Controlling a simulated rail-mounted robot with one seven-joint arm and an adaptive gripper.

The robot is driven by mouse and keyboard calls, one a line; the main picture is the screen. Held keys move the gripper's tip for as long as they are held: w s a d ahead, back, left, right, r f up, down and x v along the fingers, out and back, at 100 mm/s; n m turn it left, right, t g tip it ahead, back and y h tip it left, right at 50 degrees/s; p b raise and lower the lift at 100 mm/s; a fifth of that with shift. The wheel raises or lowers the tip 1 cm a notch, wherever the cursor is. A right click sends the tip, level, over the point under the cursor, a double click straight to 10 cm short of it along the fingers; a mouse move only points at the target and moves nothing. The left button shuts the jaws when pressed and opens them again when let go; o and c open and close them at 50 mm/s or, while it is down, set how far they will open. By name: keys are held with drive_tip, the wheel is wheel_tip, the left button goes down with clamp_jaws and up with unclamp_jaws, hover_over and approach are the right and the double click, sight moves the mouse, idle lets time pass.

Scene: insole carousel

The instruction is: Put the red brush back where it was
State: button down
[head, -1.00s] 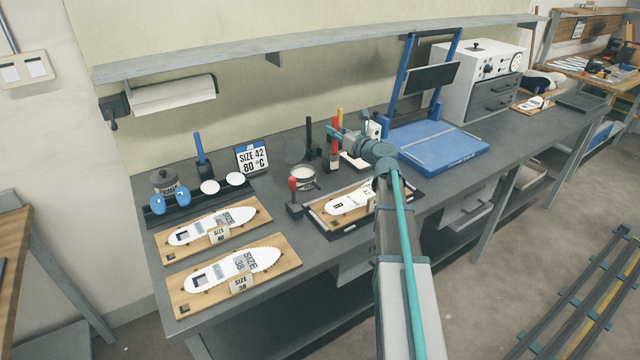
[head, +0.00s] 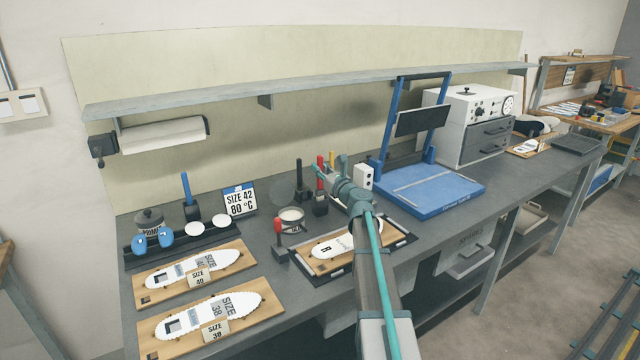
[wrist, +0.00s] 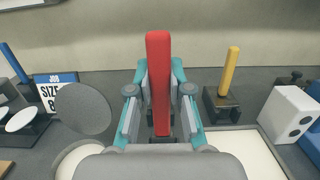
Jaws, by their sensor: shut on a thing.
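The red brush (wrist: 158,80) stands upright between the fingers of my gripper (wrist: 160,108) in the wrist view. My gripper is shut on it. In the head view the red brush (head: 320,184) shows at the back of the bench, left of my gripper (head: 328,180), with its dark lower end down near the bench. I cannot tell whether that end touches the bench or a holder. A yellow-handled brush (wrist: 231,72) stands in a dark holder to the right in the wrist view. A black-handled tool (head: 298,178) stands just left of the red brush in the head view.
A white bowl (head: 292,219) stands front-left of the brush, with a grey disc (wrist: 82,108) above it. Another red-handled tool (head: 279,238) stands beside the insole tray (head: 312,278). A white box (head: 364,177) and blue press (head: 430,190) are to the right. The shelf (head: 300,80) runs above.

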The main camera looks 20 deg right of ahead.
sight(321, 180)
drive_tip(key=shift+f, duration=2)
drive_tip(key=shift+f, duration=0.15)
drive_tip(key=c, duration=1.1)
unclamp_jaws()
drive_tip(key=shift+r, duration=0.2)
drive_tip(key=s, duration=0.4)
drive_tip(key=s+d+f+b, duration=0.1)
drive_tip(key=s, duration=0.7)
drive_tip(key=shift+d+f, duration=0.2)
drive_tip(key=shift+d, duration=0.05)
